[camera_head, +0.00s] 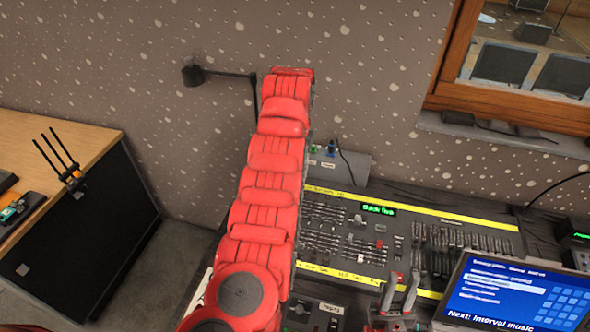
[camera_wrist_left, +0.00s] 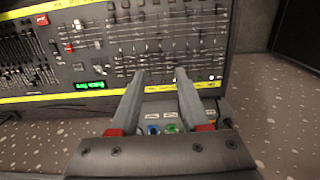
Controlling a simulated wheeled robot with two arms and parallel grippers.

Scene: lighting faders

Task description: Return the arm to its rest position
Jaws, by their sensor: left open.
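My left arm (camera_head: 268,190) is a red column reaching up the head view over the left edge of the lighting desk (camera_head: 430,222); its gripper is hidden there. In the left wrist view, my left gripper (camera_wrist_left: 161,80) is open and empty, with its fingertips apart over the desk's panel of faders and knobs (camera_wrist_left: 175,45). I cannot tell whether they touch it. The green display (camera_wrist_left: 90,85) is left of them. My right gripper (camera_head: 400,293) is low in the head view, its two grey fingers apart with nothing seen between them, in front of the desk.
A laptop (camera_head: 515,293) with a blue screen stands at the lower right. A dark lamp (camera_head: 193,75) on a thin arm is beside my left arm. A wooden-topped cabinet (camera_head: 85,140) is at the left. Grey floor (camera_head: 165,265) shows between the cabinet and my arm.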

